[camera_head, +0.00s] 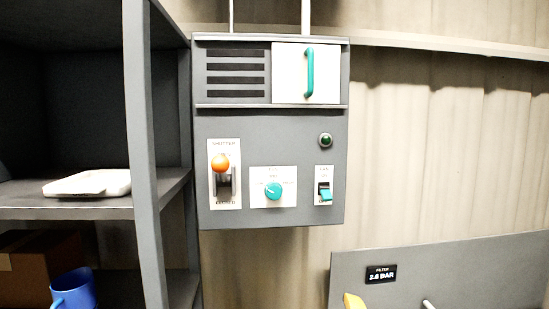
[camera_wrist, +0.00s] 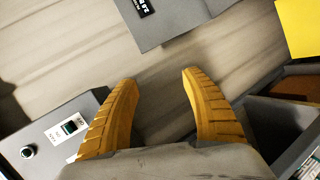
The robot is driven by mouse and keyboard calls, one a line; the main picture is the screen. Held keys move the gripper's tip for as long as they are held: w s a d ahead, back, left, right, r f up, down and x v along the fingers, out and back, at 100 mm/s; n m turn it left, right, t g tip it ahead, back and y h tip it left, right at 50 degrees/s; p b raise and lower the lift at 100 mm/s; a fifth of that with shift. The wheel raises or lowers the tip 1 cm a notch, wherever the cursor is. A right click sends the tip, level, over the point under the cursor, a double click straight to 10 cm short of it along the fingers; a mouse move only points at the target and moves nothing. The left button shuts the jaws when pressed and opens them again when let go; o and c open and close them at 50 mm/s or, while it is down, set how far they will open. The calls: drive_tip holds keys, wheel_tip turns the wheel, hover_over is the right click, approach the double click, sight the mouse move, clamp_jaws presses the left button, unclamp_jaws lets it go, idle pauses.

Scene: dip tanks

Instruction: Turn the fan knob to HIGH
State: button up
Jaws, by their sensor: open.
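The fan knob is most likely the teal round knob (camera_head: 273,191) on a white label in the lower middle of the grey wall panel (camera_head: 270,130); its label is too small to read. To its left is an orange-balled lever (camera_head: 220,163) on a plate marked SHUTTER. To its right is a teal rocker switch (camera_head: 324,191). In the wrist view my gripper (camera_wrist: 157,90) has two yellow ridged fingers spread apart with nothing between them. Part of the panel (camera_wrist: 50,130) shows at that view's lower left, beside the left finger; the knob cannot be made out there.
A grey shelf unit (camera_head: 148,150) stands close left of the panel, holding a white item (camera_head: 88,184) and a blue mug (camera_head: 73,289). A lower grey panel with a FILTER 2.6 BAR display (camera_head: 380,274) is at lower right. A green lamp (camera_head: 325,140) sits above the switch.

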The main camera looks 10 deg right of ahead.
drive_tip(key=w+a+r+n+t+y+p, duration=0.1)
drive_tip(key=w+a+r+n+t+p, duration=0.15)
drive_tip(key=r+n+p, duration=0.4)
drive_tip(key=w+a+r+n+t+y+p, duration=0.1)
drive_tip(key=w+a+r+n+p, duration=0.2)
drive_tip(key=r, duration=0.7)
drive_tip(key=n+t+y+p, duration=0.2)
drive_tip(key=n+y+p, duration=0.1)
drive_tip(key=n+p, duration=0.25)
approach(275, 193)
drive_tip(key=w, duration=1)
drive_tip(key=shift+w+a+r, duration=0.1)
drive_tip(key=shift+w+a, duration=0.15)
drive_tip(key=shift+w, duration=0.05)
drive_tip(key=shift+h, duration=0.4)
drive_tip(key=c, duration=1.2)
